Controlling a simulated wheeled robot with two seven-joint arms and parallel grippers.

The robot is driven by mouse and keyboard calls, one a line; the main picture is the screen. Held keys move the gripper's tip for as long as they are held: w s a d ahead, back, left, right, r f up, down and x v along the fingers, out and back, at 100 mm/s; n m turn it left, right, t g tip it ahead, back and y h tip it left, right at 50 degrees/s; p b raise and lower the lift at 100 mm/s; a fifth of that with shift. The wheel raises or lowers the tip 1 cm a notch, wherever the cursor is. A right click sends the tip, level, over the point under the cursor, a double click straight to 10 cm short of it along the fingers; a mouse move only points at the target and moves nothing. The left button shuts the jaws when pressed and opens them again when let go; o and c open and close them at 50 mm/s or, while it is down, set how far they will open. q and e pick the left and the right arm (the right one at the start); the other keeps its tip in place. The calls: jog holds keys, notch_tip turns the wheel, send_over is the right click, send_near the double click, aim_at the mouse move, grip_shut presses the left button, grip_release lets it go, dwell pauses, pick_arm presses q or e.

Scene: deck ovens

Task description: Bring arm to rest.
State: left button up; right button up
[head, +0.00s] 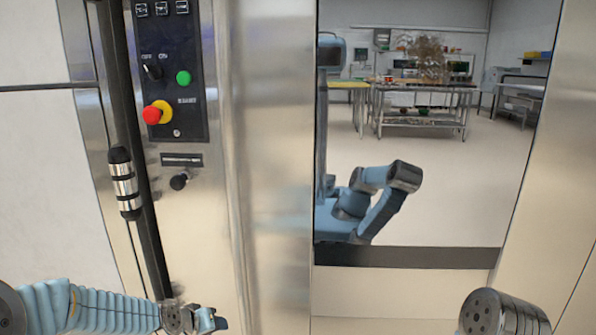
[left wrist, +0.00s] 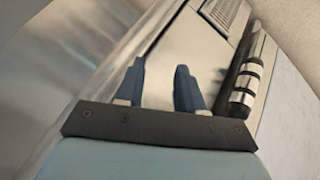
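My left arm comes in from the lower left in the head view. Its gripper (head: 210,319) is low in front of the steel oven front, below the control panel. In the left wrist view the two blue fingers of this gripper (left wrist: 160,85) stand apart with nothing between them. The steel panel lies beyond them, and I cannot tell the exact gap. A grey rounded link of my right arm (head: 498,314) shows at the bottom right of the head view. My right gripper is out of view.
A black and silver handle (head: 124,184) sits on a dark vertical bar left of the control panel (head: 172,75); it also shows right of the fingers in the left wrist view (left wrist: 243,88). A glossy pane (head: 440,190) shows a room with tables and a blue robot, seemingly reflected.

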pick_arm(q)
jog(key=s+d+f+g, duration=0.3)
jog(key=s+d+f, duration=0.1)
jog(key=s+f, duration=0.8)
jog(key=s+d+f+m+g+h, duration=0.1)
jog(key=s+d+f+g, duration=0.2)
jog(key=s+f, duration=1)
jog(key=shift+s+d+m+g, duration=0.3)
jog(key=shift+d+g, duration=0.1)
jog(key=shift+d, duration=0.75)
